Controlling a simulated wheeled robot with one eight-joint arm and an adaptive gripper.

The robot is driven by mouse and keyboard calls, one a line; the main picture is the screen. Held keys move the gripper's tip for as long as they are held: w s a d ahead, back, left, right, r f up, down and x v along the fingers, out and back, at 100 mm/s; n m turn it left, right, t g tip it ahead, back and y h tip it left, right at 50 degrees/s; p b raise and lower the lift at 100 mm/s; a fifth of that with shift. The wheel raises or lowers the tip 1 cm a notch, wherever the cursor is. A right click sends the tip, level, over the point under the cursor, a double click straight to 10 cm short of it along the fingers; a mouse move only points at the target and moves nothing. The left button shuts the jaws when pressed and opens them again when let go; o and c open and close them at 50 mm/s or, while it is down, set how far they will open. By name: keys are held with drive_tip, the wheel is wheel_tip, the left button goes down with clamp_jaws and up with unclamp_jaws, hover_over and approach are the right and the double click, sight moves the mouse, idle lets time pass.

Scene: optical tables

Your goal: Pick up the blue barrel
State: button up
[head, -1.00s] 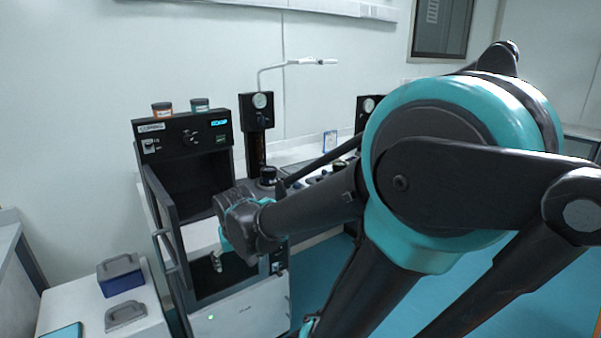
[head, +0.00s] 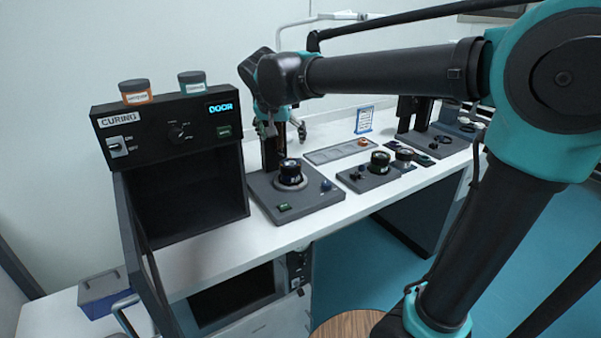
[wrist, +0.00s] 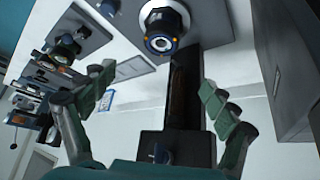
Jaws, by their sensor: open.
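A short black barrel (head: 290,171) stands upright on a round seat of a dark grey instrument base. In the wrist view the barrel (wrist: 163,27) shows a bluish inner ring and small orange marks, ahead of the fingers; I see no other clearly blue barrel. My gripper (head: 268,127) hangs over the rear of this instrument, above and a little behind the barrel.
The instrument's dark column (wrist: 184,90) stands close to the fingers. The curing oven (head: 180,130) is to the left, its door open, with two jars on top. Other barrels (head: 380,162) sit on plates to the right, beside a flat tray (head: 340,151) and small sign (head: 364,120).

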hover_over(290, 162)
drive_tip(key=s, duration=0.3)
drive_tip(key=f, duration=0.8)
drive_tip(key=shift+s+a, duration=0.1)
drive_tip(key=shift+a, duration=0.1)
drive_tip(key=shift+x, duration=3.1)
drive_tip(key=shift+s+f, duration=0.15)
drive_tip(key=shift+s, duration=0.05)
drive_tip(key=shift+c, duration=0.5)
drive_tip(key=c, duration=1.2)
drive_tip(key=shift+c, duration=0.4)
